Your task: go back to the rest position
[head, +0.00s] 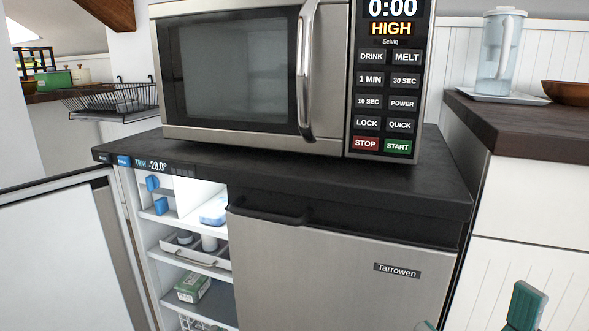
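My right gripper (476,314) shows at the bottom right edge, with two green fingertips wide apart and nothing visible between them. The rest of it is cut off by the frame. My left gripper is not in view.
A white door (62,255) stands open at the left, exposing lit shelves (205,257) with boxes and blue items. The steel door beside it looks shut. A microwave (255,78) stands on the dark counter (280,178). A pitcher (499,50) stands on the right counter.

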